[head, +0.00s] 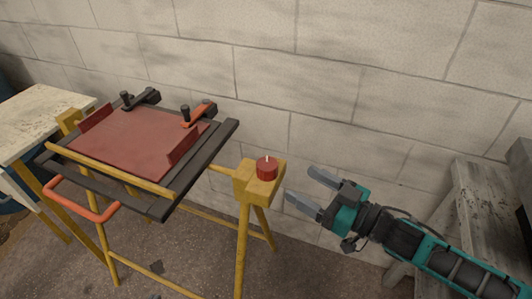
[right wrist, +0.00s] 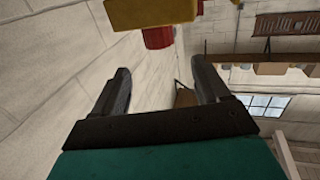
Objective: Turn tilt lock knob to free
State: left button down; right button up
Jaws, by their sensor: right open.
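The tilt lock knob (head: 266,168) is a red round knob with a pale pointer mark on top. It sits on the yellow block (head: 258,185) at the right end of the frame bench. In the right wrist view the red knob (right wrist: 158,38) shows beyond the fingers, against the yellow block (right wrist: 150,12). My right gripper (head: 307,187) is open and empty, to the right of the knob and apart from it. Its fingers point left toward the block. My left gripper is not in view.
The tilted frame (head: 225,145) holds a red panel (head: 130,140) with dark and orange clamps. An orange handle (head: 85,205) hangs at its front. A pale table (head: 40,115) stands left, a grey wooden bench (head: 490,200) right. A block wall (head: 330,60) is behind.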

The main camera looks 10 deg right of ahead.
aim_at(260, 160)
jog(key=x, duration=1.2)
jog(key=shift+w+a, duration=0.2)
jog(key=shift+w, duration=0.1)
jog(key=shift+c, duration=0.2)
jog(key=c, duration=0.9)
